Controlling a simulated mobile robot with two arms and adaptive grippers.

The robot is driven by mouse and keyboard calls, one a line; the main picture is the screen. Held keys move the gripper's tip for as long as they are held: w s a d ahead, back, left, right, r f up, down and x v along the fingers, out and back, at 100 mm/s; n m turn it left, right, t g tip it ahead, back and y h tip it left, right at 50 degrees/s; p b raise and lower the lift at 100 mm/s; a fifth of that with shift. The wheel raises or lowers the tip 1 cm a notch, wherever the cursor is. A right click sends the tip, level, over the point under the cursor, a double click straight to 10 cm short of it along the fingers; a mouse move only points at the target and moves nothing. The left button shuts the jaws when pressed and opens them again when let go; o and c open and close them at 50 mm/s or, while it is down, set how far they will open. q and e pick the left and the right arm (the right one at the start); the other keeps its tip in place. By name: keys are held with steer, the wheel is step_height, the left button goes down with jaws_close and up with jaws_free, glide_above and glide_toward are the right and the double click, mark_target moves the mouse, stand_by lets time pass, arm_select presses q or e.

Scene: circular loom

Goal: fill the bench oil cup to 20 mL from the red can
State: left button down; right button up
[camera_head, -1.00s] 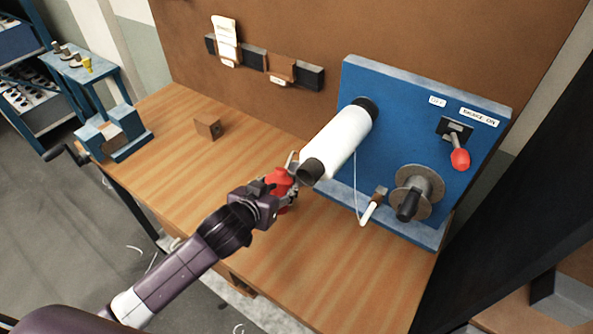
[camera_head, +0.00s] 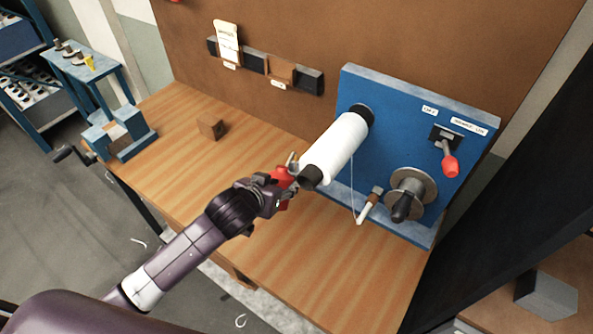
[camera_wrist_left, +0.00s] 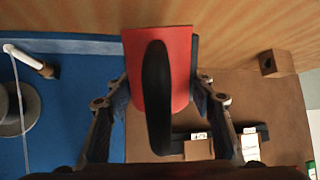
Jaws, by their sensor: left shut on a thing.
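The red can (camera_head: 281,178) is in my left gripper (camera_head: 277,188), above the wooden bench (camera_head: 200,175) beside the near end of the white roll. My left wrist view shows the can's red body (camera_wrist_left: 181,70) between the two fingers, with its black handle (camera_wrist_left: 158,100) toward the camera. The left gripper (camera_wrist_left: 160,92) is shut on the can. A small grey part (camera_head: 293,160) shows just above the can; I cannot tell whether it is the spout or something else. I cannot make out the oil cup or any oil level. My right gripper is not in view.
A white roll (camera_head: 334,148) juts from the blue panel (camera_head: 400,130) close to the can. The panel carries a red-knobbed lever (camera_head: 450,165) and a flanged spool (camera_head: 409,192). A small brown block (camera_head: 211,126) and a blue vise-like fixture (camera_head: 120,132) stand at left. The bench front is clear.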

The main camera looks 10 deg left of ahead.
arm_select(q)
steer(key=shift+r+p, duration=0.4)
steer(key=shift+w+r+g, duration=0.15)
steer(key=shift+g, duration=0.15)
steer(key=shift+r+g, duration=0.3)
steer(key=shift+g, duration=0.1)
steer(key=f+t+b, duration=0.1)
steer(key=b, duration=0.2)
steer(key=shift+f, duration=0.35)
steer(key=shift+s+b, duration=0.2)
steer(key=shift+b, duration=0.15)
steer(key=shift+r, duration=0.1)
